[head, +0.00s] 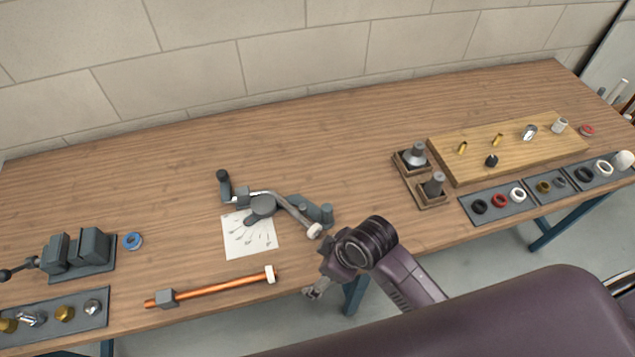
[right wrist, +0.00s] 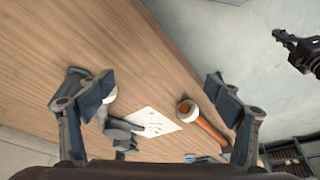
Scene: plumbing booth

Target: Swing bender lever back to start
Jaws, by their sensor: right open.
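The grey bender (head: 262,207) stands mid-table, partly over a white printed sheet. A grey bent bar (head: 290,207) runs from it to a white end (head: 314,231) near the front edge. A short arm with a dark upright knob (head: 223,178) is at its left; I cannot tell for certain which is the lever. My right gripper (head: 316,291) is by the front edge, below the white end and apart from it. In the right wrist view its fingers (right wrist: 162,97) are open and empty, with the bender (right wrist: 122,130) partly behind the left finger. My left gripper (right wrist: 283,40) shows small there, over the floor, jaws unclear.
A copper pipe (head: 220,288) with a white end lies in front of the bender. A vise (head: 80,252) and blue tape roll (head: 133,241) are left. Dark blocks (head: 432,188) and a wooden board (head: 510,148) with fittings are right. The table behind the bender is clear.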

